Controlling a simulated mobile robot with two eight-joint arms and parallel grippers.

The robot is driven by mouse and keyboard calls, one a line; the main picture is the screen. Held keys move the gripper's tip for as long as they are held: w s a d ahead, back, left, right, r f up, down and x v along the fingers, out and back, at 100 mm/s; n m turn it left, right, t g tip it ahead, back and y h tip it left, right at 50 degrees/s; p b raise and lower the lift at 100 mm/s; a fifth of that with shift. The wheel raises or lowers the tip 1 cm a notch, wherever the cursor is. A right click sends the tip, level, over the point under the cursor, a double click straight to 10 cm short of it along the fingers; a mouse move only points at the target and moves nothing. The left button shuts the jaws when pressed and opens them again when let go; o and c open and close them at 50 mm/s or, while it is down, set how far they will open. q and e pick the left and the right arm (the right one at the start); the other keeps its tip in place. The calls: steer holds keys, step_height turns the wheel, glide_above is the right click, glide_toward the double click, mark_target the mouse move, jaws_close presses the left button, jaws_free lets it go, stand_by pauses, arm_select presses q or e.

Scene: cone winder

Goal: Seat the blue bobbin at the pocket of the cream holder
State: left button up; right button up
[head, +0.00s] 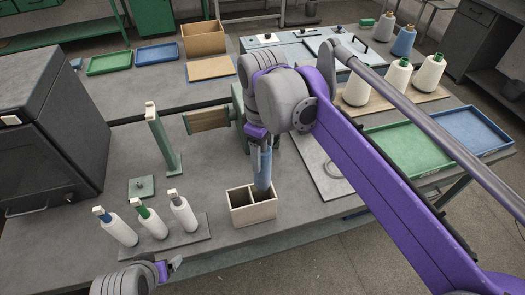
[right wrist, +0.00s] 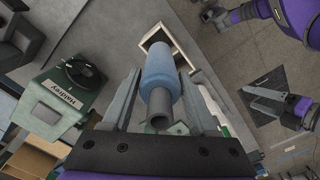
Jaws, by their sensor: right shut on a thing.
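The blue bobbin (head: 264,168) hangs roughly upright, its lower end over the right pocket of the cream holder (head: 254,214). I cannot tell whether that end is inside the pocket or just above it. My right gripper (head: 263,148) is shut on the bobbin. In the right wrist view, the bobbin (right wrist: 161,72) lies between the two fingers, its grey tube end towards the camera, and part of the holder (right wrist: 178,42) shows beyond it. The left pocket looks empty. My left gripper (head: 175,264) is low at the table's front edge, away from the holder; its opening is unclear.
A rack (head: 190,241) with several white cones stands left of the holder. A green post (head: 160,140) and the winder stand behind. A grey plate (head: 318,170) lies to the right. A dark cabinet (head: 40,115) fills the left. The table's front edge is close to the holder.

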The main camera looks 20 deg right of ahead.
mark_target(262, 173)
steer(key=shift+f+b, duration=0.65)
steer(key=shift+f, duration=0.9)
steer(key=shift+f+b, duration=0.7)
steer(key=shift+f, duration=0.55)
steer(key=shift+f+b, duration=0.45)
steer(key=shift+f, duration=0.55)
steer(key=shift+f+b, duration=0.8)
steer(key=shift+f, duration=0.7)
steer(key=o, duration=1.3)
steer(key=shift+c, duration=0.2)
